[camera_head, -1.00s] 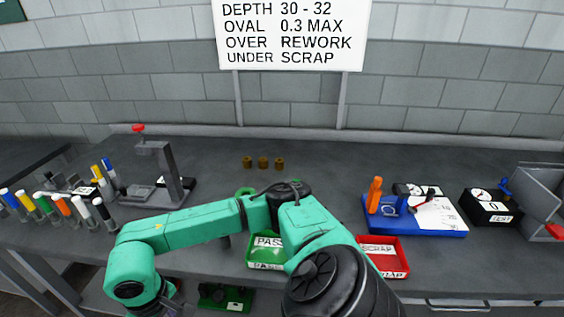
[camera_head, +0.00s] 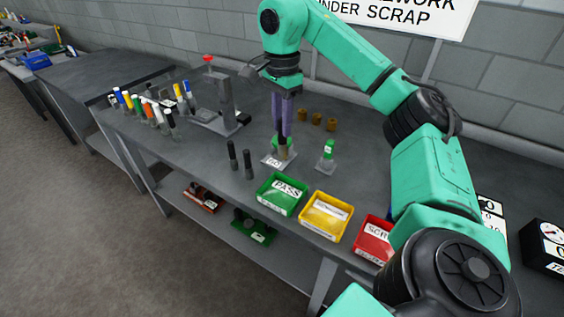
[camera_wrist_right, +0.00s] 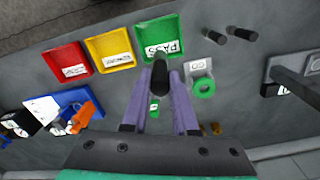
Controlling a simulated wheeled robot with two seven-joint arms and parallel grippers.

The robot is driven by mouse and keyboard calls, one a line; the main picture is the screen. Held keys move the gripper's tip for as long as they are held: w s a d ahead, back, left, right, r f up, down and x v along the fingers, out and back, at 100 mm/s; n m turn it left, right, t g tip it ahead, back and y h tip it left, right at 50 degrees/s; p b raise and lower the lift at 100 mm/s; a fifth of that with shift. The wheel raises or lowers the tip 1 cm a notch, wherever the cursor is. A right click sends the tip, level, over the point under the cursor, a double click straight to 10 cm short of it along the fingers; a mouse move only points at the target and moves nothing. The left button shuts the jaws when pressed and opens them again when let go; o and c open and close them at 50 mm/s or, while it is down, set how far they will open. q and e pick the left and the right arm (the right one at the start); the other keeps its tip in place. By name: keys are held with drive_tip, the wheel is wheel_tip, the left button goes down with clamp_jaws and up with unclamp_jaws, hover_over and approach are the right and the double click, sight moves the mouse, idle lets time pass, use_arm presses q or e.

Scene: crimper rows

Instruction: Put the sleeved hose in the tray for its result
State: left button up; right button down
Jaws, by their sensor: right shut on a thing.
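My right gripper (camera_head: 283,125) has purple fingers that point down. In the right wrist view it (camera_wrist_right: 160,85) is shut on a dark hose (camera_wrist_right: 160,74), whose end sticks out between the fingertips. In the head view, the fingers are at the go gauge (camera_head: 279,159) with its green ring, and I cannot tell if they touch. Whether the hose carries a sleeve is hard to see. The green PASS tray (camera_head: 280,194), yellow rework tray (camera_head: 326,215) and red SCRAP tray (camera_head: 374,239) look empty. My left gripper is out of view.
Two dark upright hoses (camera_head: 240,160) stand left of the gauge. A second green-topped gauge (camera_head: 327,156) stands right. Several brass sleeves (camera_head: 317,119) stand behind. A grey press (camera_head: 221,101) and markers (camera_head: 152,112) are at the left. The bench front edge runs just before the trays.

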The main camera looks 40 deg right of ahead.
sight(283, 148)
drive_tip(key=f+b, duration=0.1)
drive_tip(key=f, duration=0.3)
drive_tip(key=f+b, duration=0.2)
drive_tip(key=f, duration=0.1)
drive_tip(key=shift+d+f+b, duration=0.2)
drive_tip(key=shift+f+b, duration=0.1)
drive_tip(key=shift+f, duration=0.1)
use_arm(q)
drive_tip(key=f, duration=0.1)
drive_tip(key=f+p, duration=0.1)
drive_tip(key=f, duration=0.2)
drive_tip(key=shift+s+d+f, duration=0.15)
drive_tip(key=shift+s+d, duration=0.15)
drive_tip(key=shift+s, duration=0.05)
use_arm(e)
wheel_tip(283, 148, down, 8)
drive_tip(key=shift+r, duration=0.25)
drive_tip(key=shift+a+f, duration=0.1)
drive_tip(key=c, duration=0.7)
unclamp_jaws()
